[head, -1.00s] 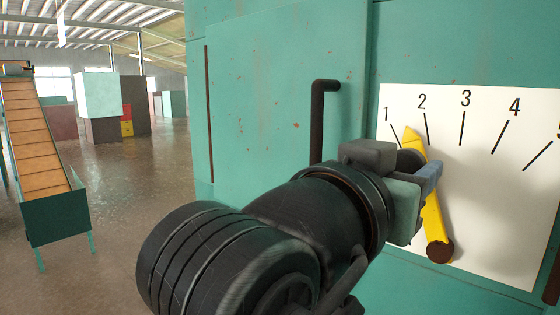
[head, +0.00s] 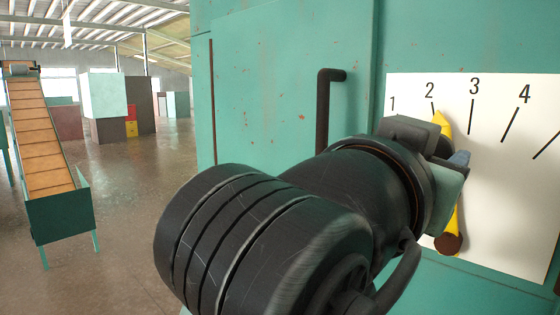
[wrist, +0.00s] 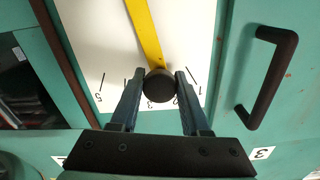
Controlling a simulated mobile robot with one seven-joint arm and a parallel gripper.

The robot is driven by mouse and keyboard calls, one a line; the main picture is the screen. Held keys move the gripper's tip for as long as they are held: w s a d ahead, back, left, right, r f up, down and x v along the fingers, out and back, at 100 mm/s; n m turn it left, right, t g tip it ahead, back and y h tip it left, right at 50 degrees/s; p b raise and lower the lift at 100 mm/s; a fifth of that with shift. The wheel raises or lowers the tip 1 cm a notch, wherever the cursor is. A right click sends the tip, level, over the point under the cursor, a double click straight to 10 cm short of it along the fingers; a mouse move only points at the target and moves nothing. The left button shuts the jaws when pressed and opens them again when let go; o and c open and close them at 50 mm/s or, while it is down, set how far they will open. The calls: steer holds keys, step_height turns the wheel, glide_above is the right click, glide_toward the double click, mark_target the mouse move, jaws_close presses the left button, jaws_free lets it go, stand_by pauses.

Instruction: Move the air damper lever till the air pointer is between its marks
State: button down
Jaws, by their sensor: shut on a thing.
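The yellow lever (head: 446,122) stands in front of a white numbered dial plate (head: 505,200) on a green cabinet. Its brown pivot disc (head: 448,244) is at the bottom, and its pointed upper end serves as a pointer just right of mark 2, well short of mark 3. In the wrist view, the lever (wrist: 146,30) carries a round black knob (wrist: 159,86). My gripper (wrist: 160,78) is shut on this knob, a finger on each side. In the head view my gripper (head: 452,158) hides the lever's middle and most of the knob. No separate pointer shows.
A dark vertical handle (head: 323,120) sticks out from the cabinet left of the dial, close to my wrist. A conveyor (head: 40,150) stands at the far left, with stacked boxes (head: 105,95) behind. The floor between is clear.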

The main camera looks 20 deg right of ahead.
steer(key=s+m, duration=0.1)
steer(key=s+d+m+b, duration=0.1)
steer(key=m, duration=0.1)
steer(key=shift+s+r, duration=0.2)
steer(key=shift+s, duration=0.1)
steer(key=shift+c, duration=2)
jaws_free()
steer(key=shift+a+f, duration=0.1)
